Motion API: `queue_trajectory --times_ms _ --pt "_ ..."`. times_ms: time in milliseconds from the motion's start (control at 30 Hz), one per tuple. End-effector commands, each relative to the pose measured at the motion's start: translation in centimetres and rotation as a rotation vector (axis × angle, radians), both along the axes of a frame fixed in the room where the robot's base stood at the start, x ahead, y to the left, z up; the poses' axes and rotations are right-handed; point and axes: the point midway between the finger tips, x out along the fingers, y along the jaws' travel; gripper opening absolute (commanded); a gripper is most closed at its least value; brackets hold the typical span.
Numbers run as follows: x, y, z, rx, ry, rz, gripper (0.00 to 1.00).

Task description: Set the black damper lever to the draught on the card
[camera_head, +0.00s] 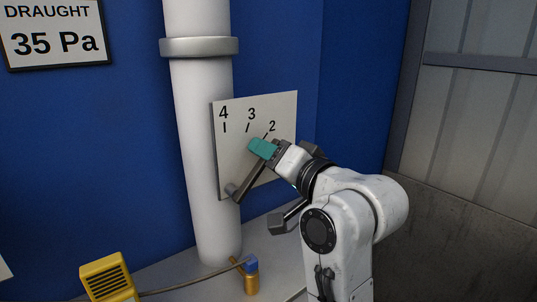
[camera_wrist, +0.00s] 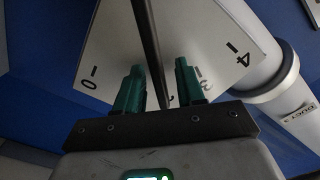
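The card (camera_head: 55,35) on the blue wall at upper left reads "DRAUGHT 35 Pa". A white scale plate (camera_head: 230,150) beside the white pipe shows 4, 3 and 2 in the head view; 0, 3 and 4 show in the wrist view (camera_wrist: 120,45). The dark damper lever (camera_head: 250,180) slants up and right from its pivot, towards the region near 2; my gripper hides its exact reading. My gripper (camera_head: 262,148) is at the lever's outer end. In the wrist view its teal fingers (camera_wrist: 158,85) stand apart, with the lever (camera_wrist: 147,40) between them and gaps visible.
The white vertical pipe (camera_head: 205,130) with a grey collar stands left of the plate. A yellow box (camera_head: 108,278) and a brass fitting with a blue top (camera_head: 251,280) are below, joined by a cable. Grey panels (camera_head: 475,120) are at right.

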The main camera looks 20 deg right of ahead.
Motion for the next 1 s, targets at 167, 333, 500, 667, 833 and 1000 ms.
queue_trajectory --times_ms 167,333,500,667,833,1000 --pt "-0.4 -0.2 0.0 0.0 0.0 0.0 0.38" --pt "-2.5 -0.9 -0.1 0.001 -0.002 -0.002 0.38" --pt "-6.1 -2.1 -0.1 0.0 -0.003 -0.003 0.38" --pt "-8.1 -2.5 0.5 0.001 0.006 0.003 0.38" --pt "-8.9 -2.8 0.4 0.004 0.006 0.003 0.38" --pt "-9.7 -3.1 0.3 0.002 0.004 0.003 0.38"
